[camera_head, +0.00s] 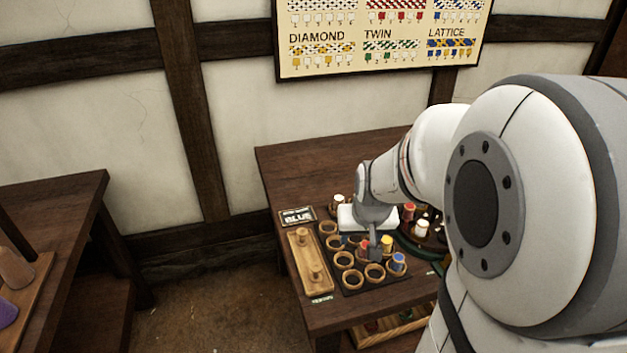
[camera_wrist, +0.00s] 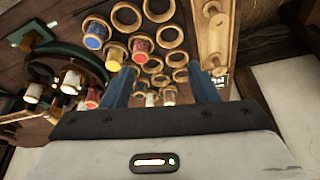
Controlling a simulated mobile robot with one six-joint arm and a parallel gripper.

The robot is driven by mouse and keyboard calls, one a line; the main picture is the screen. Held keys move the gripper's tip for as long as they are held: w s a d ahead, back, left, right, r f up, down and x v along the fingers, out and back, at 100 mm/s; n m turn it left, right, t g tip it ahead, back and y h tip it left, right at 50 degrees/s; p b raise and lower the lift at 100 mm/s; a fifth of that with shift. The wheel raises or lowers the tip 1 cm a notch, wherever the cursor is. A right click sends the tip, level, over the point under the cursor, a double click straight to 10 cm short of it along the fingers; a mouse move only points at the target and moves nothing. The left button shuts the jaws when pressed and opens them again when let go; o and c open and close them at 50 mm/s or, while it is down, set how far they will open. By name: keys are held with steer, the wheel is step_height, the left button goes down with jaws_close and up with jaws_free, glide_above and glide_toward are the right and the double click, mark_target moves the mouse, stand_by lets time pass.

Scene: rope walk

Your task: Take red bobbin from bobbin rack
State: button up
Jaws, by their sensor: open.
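The bobbin rack (camera_head: 333,283) is a dark panel of wooden ring holders on the table. A red bobbin (camera_head: 364,247) stands in it, partly hidden by my gripper. It also shows in the wrist view (camera_wrist: 142,47), just beyond my fingertips. A yellow-topped bobbin (camera_head: 387,243) and a blue bobbin (camera_head: 398,261) stand near it; in the wrist view, yellow (camera_wrist: 114,56) and blue (camera_wrist: 97,35) are to the left of red. My gripper (camera_head: 375,251) is over the rack, its jaws open and empty in the wrist view (camera_wrist: 160,76). Several rings are empty.
A round dark tray (camera_head: 432,243) with red and white bobbins is to the right. Another table (camera_head: 75,210) stands at far left; floor lies between.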

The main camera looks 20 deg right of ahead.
steer(key=shift+m, duration=0.4)
steer(key=shift+w+d+f, duration=0.85)
steer(key=shift+w+f, duration=0.15)
steer(key=shift+f, duration=0.8)
steer(key=shift+w+d+f, duration=0.9)
steer(key=shift+w+f, duration=0.05)
steer(key=shift+f, duration=0.85)
steer(key=shift+w+d+f, duration=0.85)
steer(key=shift+w+f, duration=0.15)
steer(key=shift+f, duration=0.8)
steer(key=c, duration=1)
